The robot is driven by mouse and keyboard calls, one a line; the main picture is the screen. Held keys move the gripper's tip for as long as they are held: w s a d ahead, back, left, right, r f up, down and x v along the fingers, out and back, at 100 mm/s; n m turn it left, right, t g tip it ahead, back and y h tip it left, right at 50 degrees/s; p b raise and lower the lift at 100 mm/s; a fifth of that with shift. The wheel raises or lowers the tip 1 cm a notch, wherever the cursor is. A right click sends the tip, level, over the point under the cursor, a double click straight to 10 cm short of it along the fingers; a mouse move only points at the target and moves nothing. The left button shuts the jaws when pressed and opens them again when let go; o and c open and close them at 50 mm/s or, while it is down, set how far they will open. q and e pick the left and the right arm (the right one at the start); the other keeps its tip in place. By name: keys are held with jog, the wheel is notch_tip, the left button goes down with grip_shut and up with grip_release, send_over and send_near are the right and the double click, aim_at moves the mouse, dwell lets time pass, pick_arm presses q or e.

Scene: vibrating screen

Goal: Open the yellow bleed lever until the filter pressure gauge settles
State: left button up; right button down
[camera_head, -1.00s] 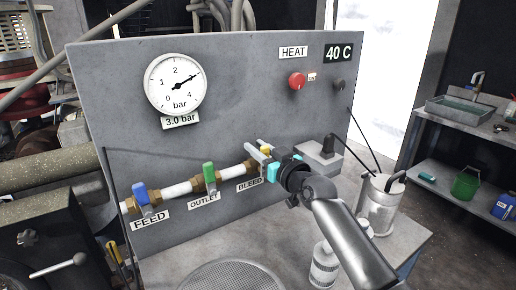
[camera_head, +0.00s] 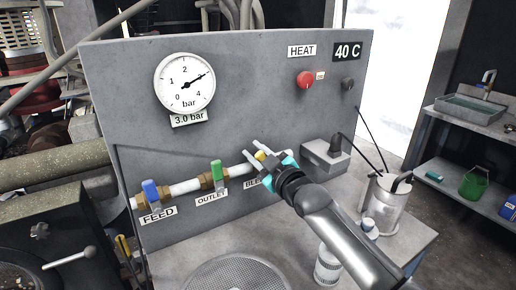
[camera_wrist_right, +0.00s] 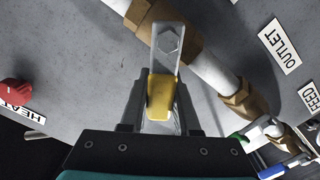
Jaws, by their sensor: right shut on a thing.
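The yellow bleed lever (camera_wrist_right: 161,92) sits between the fingers of my right gripper (camera_wrist_right: 160,108) in the right wrist view, and the fingers are shut on it. In the head view the right gripper (camera_head: 263,160) covers most of the lever and part of the BLEED label (camera_head: 252,183). The lever's bolted metal end (camera_wrist_right: 168,42) joins the brass valve on the white pipe. The round pressure gauge (camera_head: 185,83) has its needle pointing to the upper right, and the label (camera_head: 188,119) below it reads 3.0 bar. My left gripper is not in view.
The blue FEED lever (camera_head: 150,190) and green OUTLET lever (camera_head: 217,172) stand upright left of the bleed valve. A red HEAT knob (camera_head: 306,80) and a 40 C display (camera_head: 347,52) are above right.

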jog(key=shift+a+f+n, duration=0.1)
jog(key=shift+f+n, duration=0.05)
jog(key=shift+n, duration=0.15)
jog(key=c, duration=0.6)
grip_release()
jog(key=shift+c, duration=0.2)
jog(key=shift+s, duration=0.1)
jog(key=p+v, duration=0.2)
jog(key=v, duration=1.3)
